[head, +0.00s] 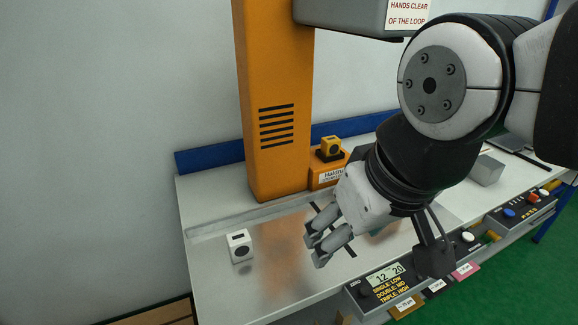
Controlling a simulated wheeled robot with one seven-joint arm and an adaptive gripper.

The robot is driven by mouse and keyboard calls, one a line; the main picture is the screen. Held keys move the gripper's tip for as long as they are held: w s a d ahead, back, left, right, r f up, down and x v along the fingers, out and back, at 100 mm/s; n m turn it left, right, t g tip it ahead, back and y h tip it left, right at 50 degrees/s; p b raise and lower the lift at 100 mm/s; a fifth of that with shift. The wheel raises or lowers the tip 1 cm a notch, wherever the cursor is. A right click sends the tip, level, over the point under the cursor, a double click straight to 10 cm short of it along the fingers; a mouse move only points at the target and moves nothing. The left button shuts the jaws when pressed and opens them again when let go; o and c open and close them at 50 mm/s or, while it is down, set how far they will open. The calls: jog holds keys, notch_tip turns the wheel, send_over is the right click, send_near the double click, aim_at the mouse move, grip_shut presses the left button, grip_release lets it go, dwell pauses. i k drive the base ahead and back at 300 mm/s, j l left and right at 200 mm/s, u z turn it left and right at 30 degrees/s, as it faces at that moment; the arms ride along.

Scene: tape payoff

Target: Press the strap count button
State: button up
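My gripper (317,243) hangs over the steel table top, at the middle of the head view. Its two fingers point down and left, and the gap between them is hard to judge. I see nothing held in it. The front panel (385,286) has a display that seems to read "12 20", with yellow text "SINGLE: LOW, DOUBLE: MID, TRIPLE: HIGH". A dark round control sits at its left end and a pale button (468,237) at its right end. I cannot read a strap count label on any button. My gripper is apart from the panel, behind and left of it.
A second panel at right carries blue (509,212), red and white buttons. My arm hides part of the table.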

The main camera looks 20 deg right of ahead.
aim_at(365, 291)
jog(key=i+z, duration=0.1)
jog(key=z, duration=0.25)
jog(key=k+z, duration=0.1)
jog(key=l+u, duration=0.2)
jog(key=u, duration=0.2)
jog(key=l+u, duration=0.25)
jog(key=u, duration=0.15)
jog(key=k+l+u, duration=0.1)
jog(key=u, duration=0.3)
jog(key=k+l+u, duration=0.15)
jog(key=l, duration=0.4)
jog(key=k+l+u, duration=0.1)
jog(key=k+l, duration=0.25)
jog(key=l, duration=0.15)
jog(key=k+l+u, duration=0.15)
jog(key=k+l, duration=0.15)
jog(key=l, duration=0.2)
jog(key=k+l+u, duration=0.1)
jog(key=k+l, duration=0.2)
jog(key=l, duration=0.15)
